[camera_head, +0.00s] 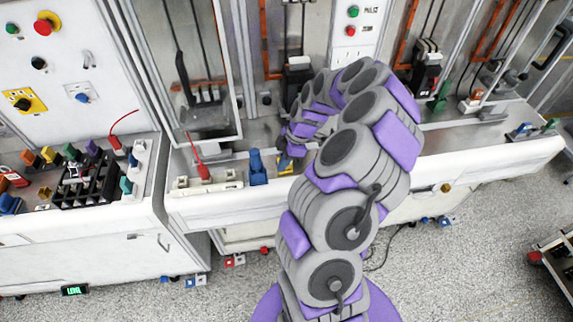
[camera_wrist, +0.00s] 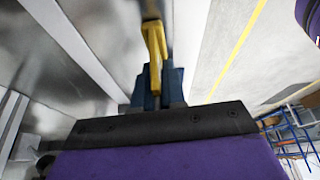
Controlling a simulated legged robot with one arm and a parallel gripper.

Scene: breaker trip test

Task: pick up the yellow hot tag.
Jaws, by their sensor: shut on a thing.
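The yellow hot tag (camera_wrist: 154,40) is between the fingers of my gripper (camera_wrist: 158,78) in the wrist view. It sticks out past the dark blue fingertips. In the head view a small yellow patch (camera_head: 284,162) shows at the end of my arm, just above the bench ledge. My gripper (camera_head: 287,152) is shut on the tag there, partly hidden by my own purple and grey arm. Whether the tag touches a surface below cannot be told.
A blue block (camera_head: 257,168) stands on the ledge just left of my gripper. A white strip with a red plug (camera_head: 204,172) lies further left. A black breaker (camera_head: 426,68) is at the right back. The white bench front (camera_head: 480,165) is bare on the right.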

